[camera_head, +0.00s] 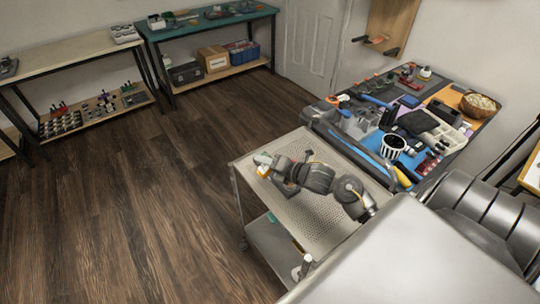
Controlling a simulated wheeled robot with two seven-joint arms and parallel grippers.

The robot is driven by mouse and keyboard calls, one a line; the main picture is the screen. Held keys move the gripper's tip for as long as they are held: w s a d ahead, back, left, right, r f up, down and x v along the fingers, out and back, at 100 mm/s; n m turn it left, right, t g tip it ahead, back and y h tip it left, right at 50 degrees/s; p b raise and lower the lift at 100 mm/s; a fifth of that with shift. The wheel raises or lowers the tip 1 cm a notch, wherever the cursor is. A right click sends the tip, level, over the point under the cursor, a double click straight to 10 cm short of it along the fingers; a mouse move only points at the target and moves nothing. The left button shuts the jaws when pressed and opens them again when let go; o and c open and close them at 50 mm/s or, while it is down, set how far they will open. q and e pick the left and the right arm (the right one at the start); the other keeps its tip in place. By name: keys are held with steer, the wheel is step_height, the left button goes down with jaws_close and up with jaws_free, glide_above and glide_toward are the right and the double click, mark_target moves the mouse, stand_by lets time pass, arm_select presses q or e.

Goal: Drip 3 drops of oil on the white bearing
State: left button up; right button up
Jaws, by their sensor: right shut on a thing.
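My right arm reaches in from the right over the grey perforated cart top (325,222). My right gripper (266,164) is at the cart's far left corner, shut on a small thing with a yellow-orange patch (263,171). The thing is mostly hidden by the gripper and too small to name for sure; it may be the oil bottle. I cannot make out the white bearing in this view. My left gripper is not in view.
A crowded workbench (478,136) stands behind the cart at right, with tools, a striped cup (392,146) and a wicker bowl (479,105). A green-topped bench (212,24) and a beige-topped bench (70,53) line the far walls. The wooden floor (150,190) at left is clear.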

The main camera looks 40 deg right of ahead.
steer(key=shift+a+f+m+t+y+b, duration=0.25)
steer(key=shift+f+m+t+y+b, duration=0.1)
steer(key=shift+f+m, duration=0.6)
steer(key=shift+r+m+p, duration=0.45)
steer(key=shift+r+p, duration=0.15)
steer(key=shift+r, duration=0.1)
steer(key=shift+a+r+m+t+y, duration=0.25)
steer(key=shift+r+m+t+y, duration=0.3)
steer(key=shift+m, duration=0.45)
steer(key=shift+f, duration=0.1)
steer(key=shift+d+r+m+p, duration=0.1)
steer(key=shift+r+m+p, duration=0.4)
steer(key=shift+m, duration=0.1)
steer(key=r+m+t, duration=0.1)
steer(key=m, duration=0.1)
steer(key=shift+m+y, duration=0.3)
steer(key=shift+y, duration=0.1)
stand_by(2.5)
